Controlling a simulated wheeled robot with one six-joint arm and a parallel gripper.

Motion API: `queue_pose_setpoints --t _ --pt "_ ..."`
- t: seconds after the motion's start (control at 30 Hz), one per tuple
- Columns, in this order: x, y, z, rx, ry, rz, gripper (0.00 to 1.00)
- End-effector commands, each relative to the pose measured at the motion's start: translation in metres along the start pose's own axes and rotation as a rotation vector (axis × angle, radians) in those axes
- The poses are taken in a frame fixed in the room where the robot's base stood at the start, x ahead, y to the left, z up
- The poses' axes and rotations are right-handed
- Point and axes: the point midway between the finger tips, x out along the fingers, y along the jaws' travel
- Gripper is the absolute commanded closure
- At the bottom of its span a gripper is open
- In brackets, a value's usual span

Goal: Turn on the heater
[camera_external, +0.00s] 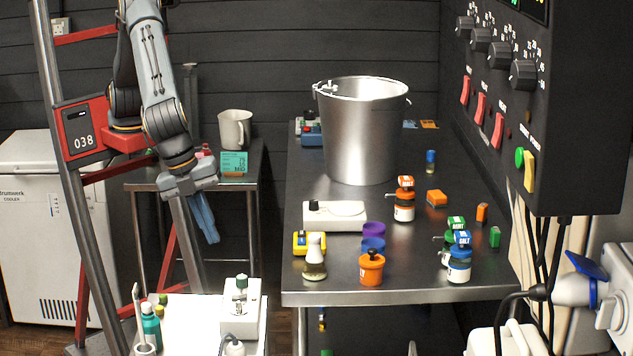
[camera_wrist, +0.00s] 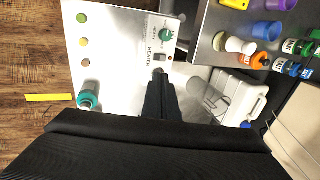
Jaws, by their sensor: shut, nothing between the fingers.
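The heater (camera_external: 240,311) is a white box with a green knob on the white table, at the lower middle of the external view. In the wrist view, the heater's white face (camera_wrist: 150,42) carries its name in print, a green knob (camera_wrist: 165,34) and a small dark switch (camera_wrist: 160,57). The switch's position is too small to tell. My gripper (camera_external: 210,238) is shut and empty. In the external view it points down, above and left of the heater. In the wrist view, its dark fingers (camera_wrist: 160,76) line up just below the switch; contact does not show.
The white table (camera_external: 185,312) also bears a teal bottle (camera_external: 150,326) and a cup (camera_external: 145,349). The steel bench (camera_external: 400,298) to the right holds a large pot (camera_external: 362,130) and several small bottles. A dark control panel (camera_external: 570,110) hangs at the right.

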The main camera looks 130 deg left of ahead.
Motion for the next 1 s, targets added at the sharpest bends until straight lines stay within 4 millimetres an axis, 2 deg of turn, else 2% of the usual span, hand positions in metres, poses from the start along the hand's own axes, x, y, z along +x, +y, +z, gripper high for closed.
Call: queue_pose_setpoints --t 0.4,0.77,0.87,1.0 --pt "0.004 -0.012 -0.001 -0.002 0.000 0.001 1.00" --pt "0.002 -0.013 0.000 0.000 -0.001 0.001 1.00" --pt "0.007 -0.013 0.000 0.000 -0.003 0.001 1.00" --pt "0.025 -0.012 0.001 0.000 -0.004 0.002 1.00"
